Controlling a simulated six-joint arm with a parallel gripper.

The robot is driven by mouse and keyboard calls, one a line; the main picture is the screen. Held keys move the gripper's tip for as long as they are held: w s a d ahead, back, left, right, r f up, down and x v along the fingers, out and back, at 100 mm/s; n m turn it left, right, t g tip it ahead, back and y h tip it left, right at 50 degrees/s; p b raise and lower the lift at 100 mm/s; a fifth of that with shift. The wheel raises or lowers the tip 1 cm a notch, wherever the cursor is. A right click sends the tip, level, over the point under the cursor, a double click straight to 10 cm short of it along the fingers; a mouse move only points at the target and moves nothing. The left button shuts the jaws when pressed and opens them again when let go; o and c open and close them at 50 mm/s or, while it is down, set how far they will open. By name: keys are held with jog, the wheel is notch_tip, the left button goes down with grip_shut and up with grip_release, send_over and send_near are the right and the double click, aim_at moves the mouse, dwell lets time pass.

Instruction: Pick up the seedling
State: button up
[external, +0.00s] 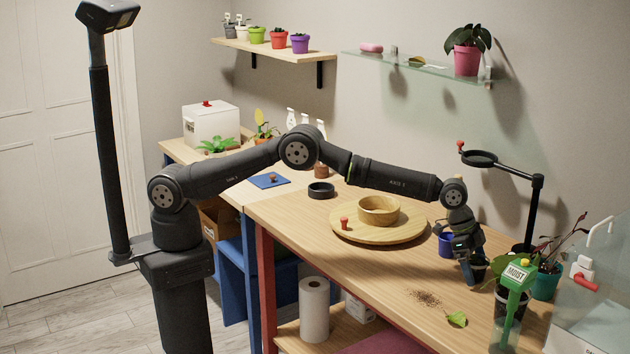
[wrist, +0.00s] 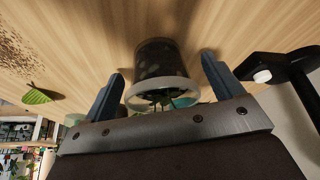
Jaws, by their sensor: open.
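A small dark pot with a pale rim, likely the seedling's, stands on the wooden table (external: 380,290). In the wrist view the pot (wrist: 160,62) sits between the two blue-grey fingers of my gripper (wrist: 163,68), with bits of green at its rim. Gaps show on both sides of it, so the fingers are open around it and not closed on it. In the external view my gripper (external: 469,280) points down at the right part of the table, and the pot (external: 481,262) shows partly behind it. The plant itself is mostly hidden.
A green moisture meter (external: 515,285), a teal pot (external: 546,284) and a black ring stand (external: 536,205) crowd the right. Spilled soil (external: 425,297) and a loose leaf (external: 457,319) lie in front. A round board (external: 350,230) lies further left.

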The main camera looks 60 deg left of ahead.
jog(key=shift+d+f, duration=0.1)
jog(key=shift+f, duration=0.05)
jog(key=c, duration=1.1)
jog(key=shift+o, duration=0.2)
